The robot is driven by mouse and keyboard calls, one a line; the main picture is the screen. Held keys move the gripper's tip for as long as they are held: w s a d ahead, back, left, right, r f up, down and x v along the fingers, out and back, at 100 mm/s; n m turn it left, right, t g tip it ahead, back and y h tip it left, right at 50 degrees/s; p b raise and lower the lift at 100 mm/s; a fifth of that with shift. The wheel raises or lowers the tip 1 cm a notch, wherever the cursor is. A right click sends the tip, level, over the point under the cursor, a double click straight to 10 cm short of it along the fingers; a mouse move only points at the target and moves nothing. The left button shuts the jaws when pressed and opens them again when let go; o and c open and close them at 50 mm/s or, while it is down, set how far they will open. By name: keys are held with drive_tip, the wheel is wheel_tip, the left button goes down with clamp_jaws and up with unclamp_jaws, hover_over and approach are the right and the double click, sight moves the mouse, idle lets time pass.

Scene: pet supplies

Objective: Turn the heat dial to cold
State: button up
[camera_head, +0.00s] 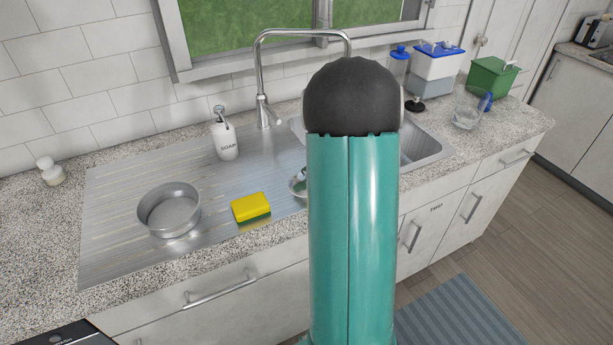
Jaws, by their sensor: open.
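I cannot make out a heat dial for certain. A small white knobbed object (49,171) sits on the speckled counter at the far left, against the tiled wall; it is too small to tell what it is. The corner of a black appliance (62,335) shows at the bottom left, with a faint marking too small to read. My teal arm with its black rounded joint stands in the middle of the view and hides part of the sink. My gripper is not in view.
The steel drainboard (110,215) holds a round metal pan (168,222), a yellow sponge (250,207) and a soap bottle (226,139). A tall faucet (262,85) stands behind. A glass pitcher (466,112), white-grey container (434,72) and green box (491,78) stand right. Floor lies right.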

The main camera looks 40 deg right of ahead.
drive_tip(key=c, duration=1)
drive_tip(key=shift+o, duration=0.2)
drive_tip(key=shift+n, duration=0.3)
drive_tip(key=n+g+y, duration=0.1)
drive_tip(key=n, duration=0.1)
drive_tip(key=n+g+y, duration=0.2)
drive_tip(key=n, duration=0.1)
drive_tip(key=shift+w+d, duration=0.1)
drive_tip(key=shift+w, duration=0.05)
drive_tip(key=n+g, duration=0.2)
drive_tip(key=n, duration=0.1)
drive_tip(key=n+g+y, duration=0.1)
drive_tip(key=n+g, duration=0.1)
drive_tip(key=n, duration=0.1)
drive_tip(key=shift+g+y, duration=0.3)
drive_tip(key=shift+n, duration=0.3)
